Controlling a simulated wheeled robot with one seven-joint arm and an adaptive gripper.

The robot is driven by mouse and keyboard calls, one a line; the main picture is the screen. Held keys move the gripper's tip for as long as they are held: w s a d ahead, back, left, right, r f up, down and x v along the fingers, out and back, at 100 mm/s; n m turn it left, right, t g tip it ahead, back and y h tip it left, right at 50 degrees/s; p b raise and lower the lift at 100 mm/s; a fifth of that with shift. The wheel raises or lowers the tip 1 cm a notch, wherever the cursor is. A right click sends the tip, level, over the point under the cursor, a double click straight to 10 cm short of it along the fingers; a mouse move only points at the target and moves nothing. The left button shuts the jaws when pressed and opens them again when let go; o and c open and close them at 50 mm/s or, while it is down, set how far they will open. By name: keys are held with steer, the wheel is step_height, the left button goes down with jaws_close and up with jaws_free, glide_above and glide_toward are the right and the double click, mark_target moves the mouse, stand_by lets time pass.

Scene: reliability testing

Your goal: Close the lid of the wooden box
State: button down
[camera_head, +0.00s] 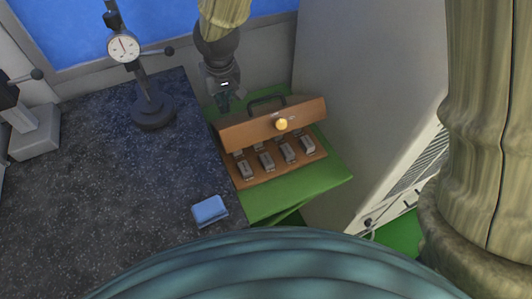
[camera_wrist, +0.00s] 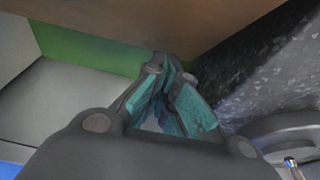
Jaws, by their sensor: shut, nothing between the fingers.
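The wooden box (camera_head: 247,184) stands on a green surface, with its brown lid (camera_head: 245,131) raised and tilted over the back. The lid has a round yellow knob (camera_head: 281,124) on its face and a dark handle (camera_head: 266,102) at its upper edge. Several grey metal blocks (camera_head: 267,162) sit in the open front of the box. My gripper (camera_head: 224,104) is behind the lid at its left end, pointing down. In the wrist view my gripper (camera_wrist: 172,75) is shut and empty, close to a brown wooden face (camera_wrist: 150,22). Whether it touches that face I cannot tell.
A dark granite table (camera_head: 100,200) fills the left, with a dial gauge stand (camera_head: 152,110) and a blue block (camera_head: 209,211) on it. A large pale cabinet (camera_head: 355,90) stands close on the right. Green surface (camera_head: 305,190) is free in front of the box.

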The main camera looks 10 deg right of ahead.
steer(key=shift+s+f+b, duration=0.2)
steer(key=shift+f+b, duration=0.25)
steer(key=shift+f, duration=0.35)
step_height(320, 180, up, 9)
steer(key=p, duration=0.7)
